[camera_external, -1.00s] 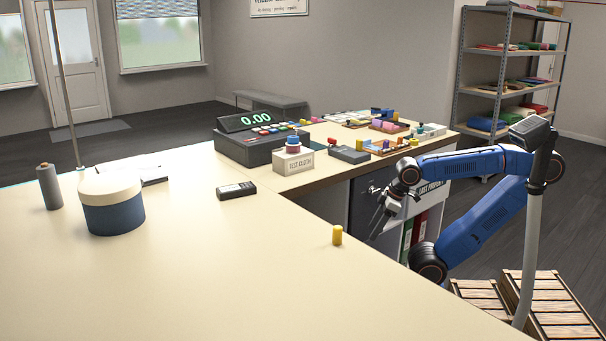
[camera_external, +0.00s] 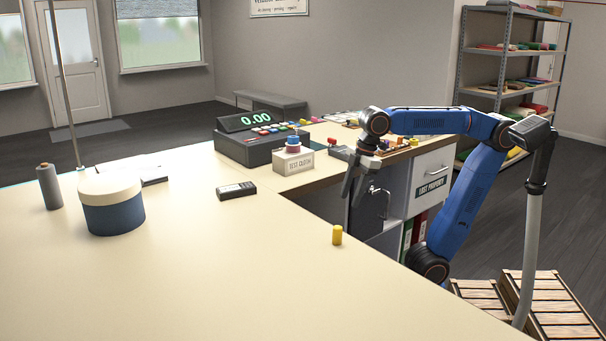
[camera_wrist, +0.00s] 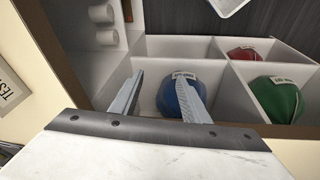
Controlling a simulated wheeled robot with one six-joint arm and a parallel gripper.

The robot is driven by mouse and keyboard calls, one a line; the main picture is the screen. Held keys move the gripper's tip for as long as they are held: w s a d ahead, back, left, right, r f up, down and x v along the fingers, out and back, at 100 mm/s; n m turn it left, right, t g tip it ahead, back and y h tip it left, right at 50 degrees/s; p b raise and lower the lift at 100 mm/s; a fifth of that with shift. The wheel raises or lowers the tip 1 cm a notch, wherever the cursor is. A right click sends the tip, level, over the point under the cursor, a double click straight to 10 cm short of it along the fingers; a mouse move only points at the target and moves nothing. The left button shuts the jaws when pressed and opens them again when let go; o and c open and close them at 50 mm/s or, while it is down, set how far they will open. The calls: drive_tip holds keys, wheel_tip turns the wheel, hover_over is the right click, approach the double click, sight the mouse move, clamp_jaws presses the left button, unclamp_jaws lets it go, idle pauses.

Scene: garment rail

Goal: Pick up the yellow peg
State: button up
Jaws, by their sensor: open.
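The yellow peg (camera_external: 337,235) stands upright on the cream counter (camera_external: 230,270), close to its right edge, in the external view. My gripper (camera_external: 350,196) is open and points down beyond the peg and above its height, up and to the right of it in the picture. It is apart from the peg. In the wrist view my gripper (camera_wrist: 155,95) has its two fingers spread with nothing held between them. The peg does not show in the wrist view.
Below the fingers, the wrist view shows white compartments with a blue bundle (camera_wrist: 180,97), a green one (camera_wrist: 278,98) and a red one (camera_wrist: 245,56). A test cloth box (camera_external: 292,160), a till (camera_external: 262,140) and a black handset (camera_external: 236,190) stand on the counter. The counter around the peg is clear.

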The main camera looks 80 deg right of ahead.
drive_tip(key=w+a+r+n+g, duration=0.1)
drive_tip(key=w+a+r+n, duration=0.15)
drive_tip(key=a+r, duration=0.4)
drive_tip(key=w+a+r+n+g, duration=0.1)
drive_tip(key=w+a+r+n, duration=0.1)
drive_tip(key=a+r+n, duration=0.4)
wheel_tip(320, 180, up, 7)
drive_tip(key=n+h, duration=0.1)
drive_tip(key=n, duration=0.2)
hover_over(337, 227)
drive_tip(key=s, duration=0.1)
drive_tip(key=shift+n+g, duration=0.25)
drive_tip(key=shift+g, duration=0.15)
drive_tip(key=f, duration=1.2)
drive_tip(key=shift+a, duration=0.25)
drive_tip(key=shift+w+d+f, duration=0.1)
drive_tip(key=shift+w+f, duration=0.05)
drive_tip(key=shift+f, duration=0.75)
drive_tip(key=shift+w+d+f, duration=0.1)
drive_tip(key=shift+w+f, duration=0.05)
drive_tip(key=shift+f, duration=0.7)
drive_tip(key=shift+w+d+f, duration=0.1)
drive_tip(key=shift+w+f, duration=0.05)
drive_tip(key=shift+f, duration=0.75)
clamp_jaws()
